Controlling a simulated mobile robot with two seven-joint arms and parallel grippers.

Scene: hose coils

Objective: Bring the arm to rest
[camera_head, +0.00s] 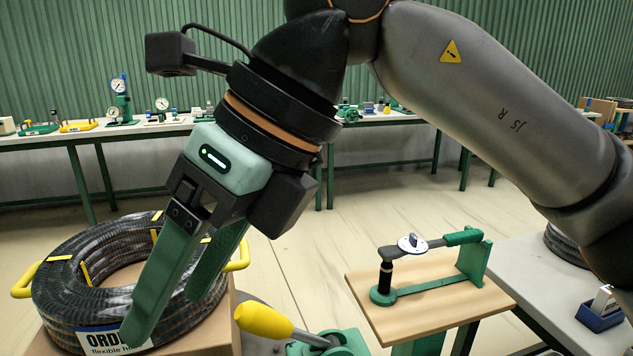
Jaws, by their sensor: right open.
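My right gripper (168,318) hangs from the arm that comes in from the right. Its two green fingers point down and left and stand apart, with nothing seen between them. The fingers overlap the view of a black hose coil (75,262) on a cardboard box (215,335). The coil has yellow ties, yellow handles and a white label reading "ORD…". I cannot tell whether the fingertips touch the coil. My left gripper is not in view.
A wooden-topped stand (430,305) carries a green lever fixture (470,262). A yellow-handled tool (265,322) is at the bottom middle. A grey table (540,285) with another coil (568,245) is at right. Benches with gauges (118,95) line the back wall. Open floor lies between.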

